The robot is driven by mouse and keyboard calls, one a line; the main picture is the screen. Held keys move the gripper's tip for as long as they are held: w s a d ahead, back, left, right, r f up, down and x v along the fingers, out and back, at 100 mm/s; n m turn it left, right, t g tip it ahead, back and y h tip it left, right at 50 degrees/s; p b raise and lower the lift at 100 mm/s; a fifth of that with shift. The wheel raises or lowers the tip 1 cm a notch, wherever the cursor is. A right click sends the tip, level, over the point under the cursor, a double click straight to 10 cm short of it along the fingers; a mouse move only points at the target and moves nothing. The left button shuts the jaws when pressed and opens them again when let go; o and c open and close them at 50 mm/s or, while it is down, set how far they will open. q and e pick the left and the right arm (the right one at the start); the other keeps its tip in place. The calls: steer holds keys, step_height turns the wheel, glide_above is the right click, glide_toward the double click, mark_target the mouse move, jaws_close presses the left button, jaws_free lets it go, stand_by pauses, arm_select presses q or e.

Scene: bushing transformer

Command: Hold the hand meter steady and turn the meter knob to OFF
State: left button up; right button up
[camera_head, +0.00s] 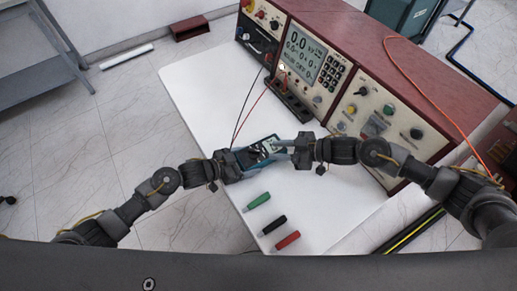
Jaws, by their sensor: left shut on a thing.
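The hand meter (262,147), a small blue-edged device, is at the middle of the white table, between my two grippers. My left gripper (246,158) reaches in from the left and is shut on the meter's left side. My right gripper (279,146) comes from the right, with its fingertips over or against the meter's right part. The meter knob is too small and too covered by the fingers to make out, so its setting cannot be read. Whether the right fingers are closed is unclear.
A large red-cased test console (330,60) with a lit screen and knobs stands behind and to the right. Red and black leads run from it toward the meter. Green (259,200), black (273,225) and red (288,240) handled probes lie on the white table (190,95) in front.

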mark_target(255, 150)
steer(key=x, duration=0.7)
steer(key=shift+w+a+f, duration=0.1)
steer(key=shift+a+f, duration=0.05)
steer(key=shift+c, duration=0.3)
jaws_close()
